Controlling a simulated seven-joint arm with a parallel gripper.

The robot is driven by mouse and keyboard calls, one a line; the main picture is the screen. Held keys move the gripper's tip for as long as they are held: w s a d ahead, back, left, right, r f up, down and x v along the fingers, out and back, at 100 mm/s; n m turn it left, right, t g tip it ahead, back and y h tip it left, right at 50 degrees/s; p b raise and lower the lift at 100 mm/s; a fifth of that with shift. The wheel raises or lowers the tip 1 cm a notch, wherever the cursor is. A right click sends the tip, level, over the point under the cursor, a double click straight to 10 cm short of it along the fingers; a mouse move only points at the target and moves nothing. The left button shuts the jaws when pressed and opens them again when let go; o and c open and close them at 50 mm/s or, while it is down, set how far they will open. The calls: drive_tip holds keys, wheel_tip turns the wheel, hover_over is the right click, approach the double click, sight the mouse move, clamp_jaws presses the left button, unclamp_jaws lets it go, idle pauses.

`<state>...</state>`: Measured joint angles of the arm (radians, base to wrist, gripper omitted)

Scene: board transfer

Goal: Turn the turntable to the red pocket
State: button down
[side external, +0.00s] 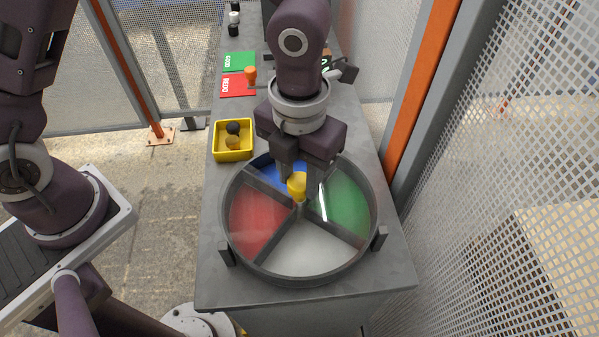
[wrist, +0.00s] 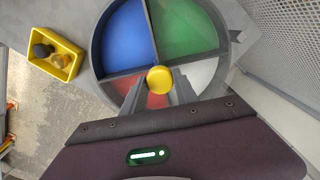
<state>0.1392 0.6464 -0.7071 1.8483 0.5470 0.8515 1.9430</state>
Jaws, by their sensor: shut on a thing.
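The round turntable (side external: 308,276) lies on the grey bench with four pockets split by dark dividers. In the side view the red pocket (side external: 256,222) is at left, blue (side external: 276,172) at the back, green (side external: 346,207) at right and white (side external: 310,248) at the front. A yellow knob (side external: 297,187) stands above the middle. My gripper (side external: 297,184) points down and is shut on this knob. In the wrist view the knob (wrist: 159,79) shows between the fingers, and the red pocket (wrist: 157,101) is partly hidden by my gripper.
A yellow tray (side external: 233,155) with a dark and an orange-brown piece stands just behind the turntable's left side. A green card (side external: 240,62) and red card (side external: 235,86) lie further back, with an orange piece (side external: 251,74) by the red one. Mesh fencing (side external: 490,190) bounds the right.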

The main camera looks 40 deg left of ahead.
drive_tip(key=shift+m, duration=0.5)
drive_tip(key=c, duration=0.9)
unclamp_jaws()
drive_tip(key=shift+c, duration=0.2)
